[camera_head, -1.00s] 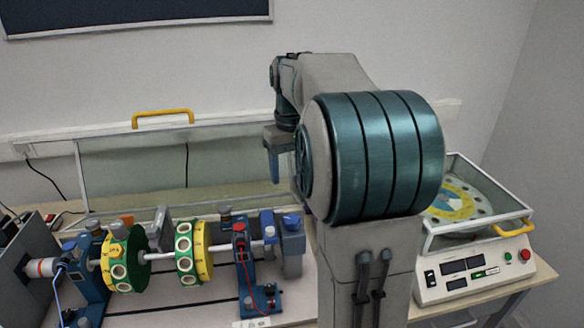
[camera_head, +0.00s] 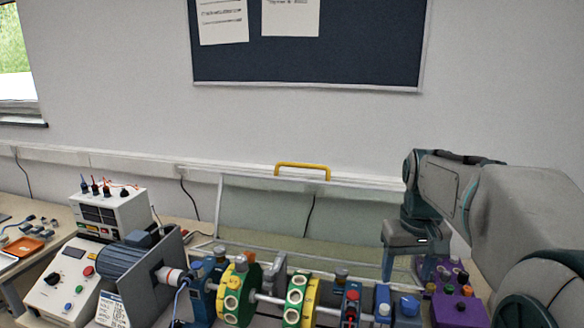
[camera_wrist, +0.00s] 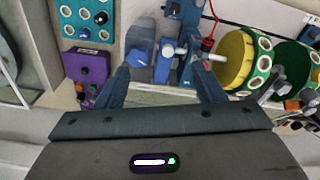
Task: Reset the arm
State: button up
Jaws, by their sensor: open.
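My gripper (camera_wrist: 168,85) is open and empty in the wrist view, its two blue-grey fingers spread apart. Beyond the fingers lie a blue block (camera_wrist: 140,50) and the shaft's end support. In the head view my arm stands at the right, with the gripper (camera_head: 432,268) hanging down near the right end of the rotor rig. The rig carries a green and yellow disc (camera_head: 236,292) and another disc (camera_head: 299,300) on a horizontal shaft. The fingertips look apart from the rig, though their exact height cannot be told.
A purple box with knobs (camera_head: 461,306) stands just right of the gripper. A clear guard with a yellow handle (camera_head: 303,166) is raised behind the rig. A motor (camera_head: 135,262) and a white instrument box (camera_head: 112,212) are at the left. The wall behind holds a dark board (camera_head: 350,55).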

jog(key=s+a+f+t, duration=0.1)
jog(key=s+a+f, duration=0.3)
jog(key=s, duration=0.3)
jog(key=s+a+f+t, duration=0.1)
jog(key=s+a+f, duration=0.2)
jog(key=s, duration=0.4)
jog(key=shift+s+a+f, duration=0.3)
jog(key=shift+a+f, duration=0.1)
jog(key=shift+a, duration=0.3)
jog(key=shift+d, duration=0.1)
